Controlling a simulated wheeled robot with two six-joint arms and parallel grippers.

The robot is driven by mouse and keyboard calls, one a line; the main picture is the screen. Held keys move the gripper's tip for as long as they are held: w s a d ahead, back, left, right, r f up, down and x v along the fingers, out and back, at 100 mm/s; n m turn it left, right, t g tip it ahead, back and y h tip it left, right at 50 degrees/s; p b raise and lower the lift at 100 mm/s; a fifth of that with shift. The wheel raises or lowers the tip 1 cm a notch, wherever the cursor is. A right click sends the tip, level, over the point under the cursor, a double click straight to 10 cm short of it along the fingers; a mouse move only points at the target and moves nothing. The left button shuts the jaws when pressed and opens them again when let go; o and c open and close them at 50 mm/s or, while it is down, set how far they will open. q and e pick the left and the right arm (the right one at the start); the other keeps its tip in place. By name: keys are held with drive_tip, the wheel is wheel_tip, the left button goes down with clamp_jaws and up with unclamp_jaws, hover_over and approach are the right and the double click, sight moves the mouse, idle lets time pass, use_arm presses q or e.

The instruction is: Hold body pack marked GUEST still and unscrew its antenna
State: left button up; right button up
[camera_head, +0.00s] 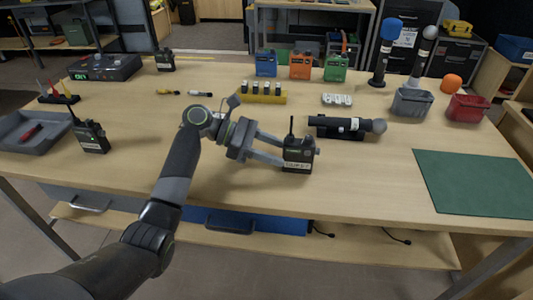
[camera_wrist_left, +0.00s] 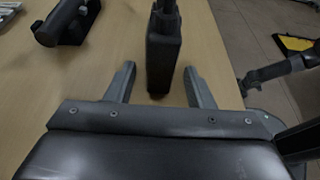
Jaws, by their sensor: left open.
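The black body pack marked GUEST (camera_head: 298,158) stands upright near the front middle of the table, its thin antenna (camera_head: 291,126) pointing up. My left gripper (camera_head: 282,151) reaches it from the left with open fingers. In the left wrist view the pack (camera_wrist_left: 162,58) stands between the two spread fingers of the left gripper (camera_wrist_left: 162,80), with a visible gap on each side. The antenna base shows at the top of that view. My right gripper is not in the head view; a dark arm-like part (camera_wrist_left: 285,68) at the right of the wrist view may be mine.
A dark microphone (camera_head: 345,127) lies just behind and right of the pack. Another body pack (camera_head: 91,137) stands at the left beside a grey tray (camera_head: 35,127); a third pack (camera_head: 165,61) is at the back. A green mat (camera_head: 478,183) lies right; the table between is clear.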

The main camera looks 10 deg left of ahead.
sight(292, 157)
use_arm(q)
drive_tip(key=shift+d+f, duration=0.2)
drive_tip(key=shift+d, duration=0.3)
drive_tip(key=shift+d+f+p, duration=0.1)
drive_tip(key=shift+d+p, duration=0.35)
drive_tip(key=shift+d, duration=0.3)
drive_tip(key=shift+p+x, duration=0.45)
drive_tip(key=shift+x, duration=0.65)
use_arm(e)
drive_tip(key=shift+s+d+f, duration=0.15)
drive_tip(key=shift+s+f, duration=0.1)
drive_tip(key=shift+s, duration=0.25)
drive_tip(key=shift+s+d+f, duration=0.15)
drive_tip(key=shift+s+f, duration=0.05)
drive_tip(key=shift+s, duration=0.3)
use_arm(q)
drive_tip(key=shift+f, duration=0.1)
